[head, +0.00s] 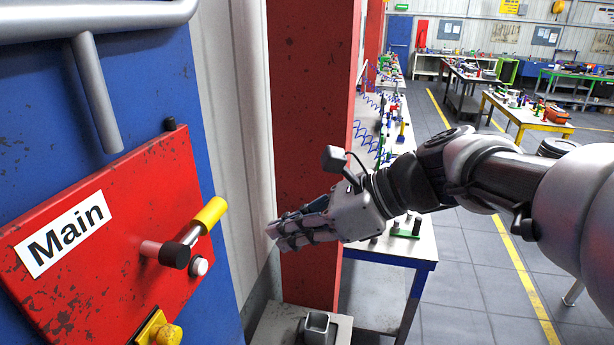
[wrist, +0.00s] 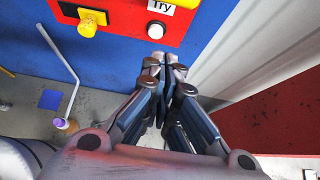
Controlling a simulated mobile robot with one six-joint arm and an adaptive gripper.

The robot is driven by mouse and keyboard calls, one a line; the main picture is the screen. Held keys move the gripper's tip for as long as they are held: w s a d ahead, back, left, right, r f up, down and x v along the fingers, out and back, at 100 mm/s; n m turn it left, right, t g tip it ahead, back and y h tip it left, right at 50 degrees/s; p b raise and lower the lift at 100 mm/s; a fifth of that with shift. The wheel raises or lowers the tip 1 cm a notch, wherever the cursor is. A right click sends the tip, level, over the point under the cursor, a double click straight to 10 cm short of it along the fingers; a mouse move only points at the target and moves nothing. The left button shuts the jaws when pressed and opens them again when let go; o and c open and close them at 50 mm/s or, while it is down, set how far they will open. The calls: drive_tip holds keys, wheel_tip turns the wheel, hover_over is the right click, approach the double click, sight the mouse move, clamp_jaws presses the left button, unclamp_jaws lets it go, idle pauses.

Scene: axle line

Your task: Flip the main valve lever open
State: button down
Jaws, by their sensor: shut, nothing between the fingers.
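The main valve lever (head: 208,217) has a yellow grip and a dark hub on a red panel (head: 100,245) labelled "Main". Its grip points up and to the right in the head view. My gripper (head: 272,236) is shut and empty, to the right of the lever and apart from it in the picture. In the wrist view my gripper (wrist: 164,58) shows its fingertips together, just below the panel's lower edge in the picture.
A white button (head: 199,266) sits under the lever; a yellow knob (head: 160,331) is lower on the panel. A grey handle pipe (head: 95,95) juts out above. A red pillar (head: 312,140) and a workbench (head: 400,250) stand behind my gripper.

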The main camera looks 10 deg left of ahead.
sight(197, 230)
drive_tip(key=a+f+p, duration=0.1)
drive_tip(key=a, duration=0.8)
drive_tip(key=shift+w+f+p, duration=0.3)
drive_tip(key=shift+f+p, duration=0.05)
